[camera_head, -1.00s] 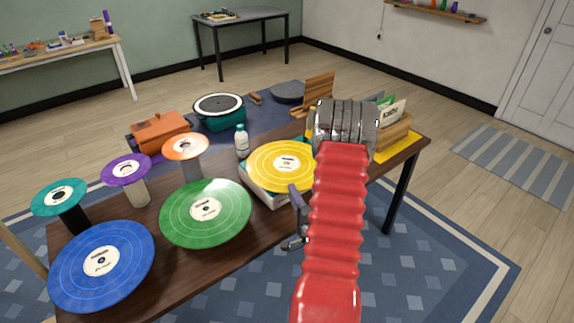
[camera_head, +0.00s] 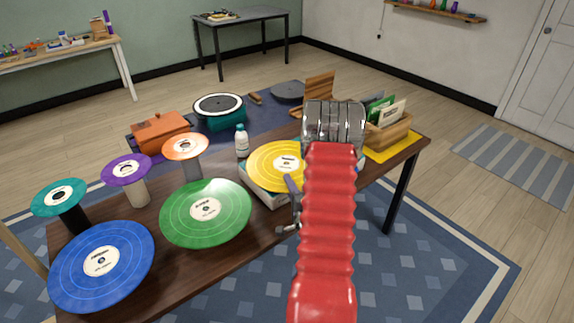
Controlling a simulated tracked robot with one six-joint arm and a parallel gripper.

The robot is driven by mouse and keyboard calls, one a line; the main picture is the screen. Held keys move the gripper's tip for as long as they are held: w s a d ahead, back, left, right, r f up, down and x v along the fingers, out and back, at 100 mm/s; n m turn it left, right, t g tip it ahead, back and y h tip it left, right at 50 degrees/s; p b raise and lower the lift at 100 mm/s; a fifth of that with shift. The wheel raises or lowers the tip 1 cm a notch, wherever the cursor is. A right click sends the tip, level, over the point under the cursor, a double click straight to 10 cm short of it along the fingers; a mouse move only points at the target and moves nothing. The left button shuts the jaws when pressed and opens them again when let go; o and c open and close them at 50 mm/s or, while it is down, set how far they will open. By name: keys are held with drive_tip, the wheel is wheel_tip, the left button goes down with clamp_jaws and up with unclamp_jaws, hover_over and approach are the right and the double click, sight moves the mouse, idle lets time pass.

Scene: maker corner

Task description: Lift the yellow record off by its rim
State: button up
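The yellow record (camera_head: 272,164) lies flat on a white and teal box-like stack (camera_head: 262,193) near the middle of the table. It has a pale centre label. My red arm and its metal wrist cover the record's right side. My gripper (camera_head: 288,207) shows only in part, as a grey finger at the record's front right rim and a smaller metal piece below it. I cannot tell whether the finger touches the rim, and the gap between the fingers is hidden.
A green record (camera_head: 206,213) and a blue record (camera_head: 102,266) sit at the front left. Small teal, purple and orange records (camera_head: 186,146) stand on posts. A white bottle (camera_head: 242,141) stands behind the yellow record. A wooden crate (camera_head: 388,132) is at the right, and a turntable (camera_head: 218,107) behind.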

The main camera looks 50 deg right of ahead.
idle(0.4)
clamp_jaws()
idle(0.4)
drive_tip(key=shift+r, duration=0.1)
drive_tip(key=shift+r, duration=4.95)
